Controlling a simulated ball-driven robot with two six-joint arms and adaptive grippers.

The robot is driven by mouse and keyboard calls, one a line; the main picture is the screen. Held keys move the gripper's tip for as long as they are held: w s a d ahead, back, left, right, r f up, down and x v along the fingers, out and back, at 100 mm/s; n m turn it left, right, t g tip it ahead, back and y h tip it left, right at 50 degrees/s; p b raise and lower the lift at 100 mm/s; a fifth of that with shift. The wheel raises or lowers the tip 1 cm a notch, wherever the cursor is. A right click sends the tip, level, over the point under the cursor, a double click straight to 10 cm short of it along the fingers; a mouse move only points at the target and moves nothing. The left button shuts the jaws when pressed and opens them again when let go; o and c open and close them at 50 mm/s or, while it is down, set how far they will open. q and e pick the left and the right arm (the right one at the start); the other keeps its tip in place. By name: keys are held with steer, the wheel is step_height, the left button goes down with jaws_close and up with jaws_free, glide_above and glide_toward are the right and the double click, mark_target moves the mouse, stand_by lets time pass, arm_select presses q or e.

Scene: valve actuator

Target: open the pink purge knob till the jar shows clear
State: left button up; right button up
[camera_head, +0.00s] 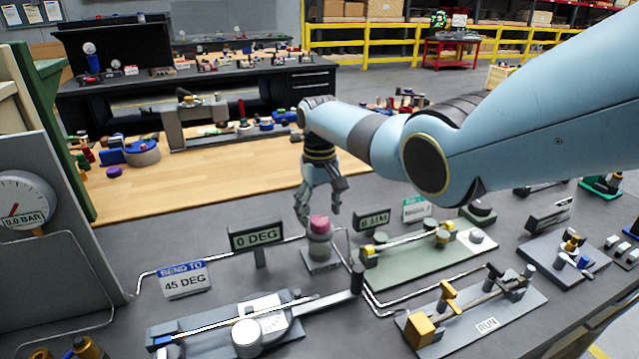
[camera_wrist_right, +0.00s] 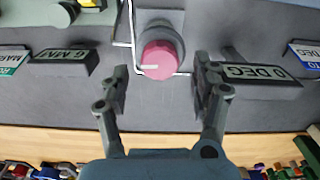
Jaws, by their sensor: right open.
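The pink purge knob (camera_head: 319,224) sits on top of a grey cylindrical body on a small base plate (camera_head: 322,261). In the right wrist view the knob (camera_wrist_right: 159,60) shows a white pointer line on its face. My right gripper (camera_head: 318,214) is open above the knob, pointing down. In the right wrist view its two fingers (camera_wrist_right: 160,78) stand on either side of the knob, apart from it. No jar that I can make out shows in either view. My left gripper is not in view.
A "0 DEG" sign (camera_head: 255,237) stands left of the knob and a "6 MM" sign (camera_head: 372,220) right of it. Thin bent tubes run around the base. A green plate fixture (camera_head: 425,262) lies to the right. A gauge (camera_head: 22,202) reading 0.0 BAR is at far left.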

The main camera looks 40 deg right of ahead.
mark_target(320, 220)
step_height(320, 220, up, 10)
stand_by(0.3)
stand_by(0.4)
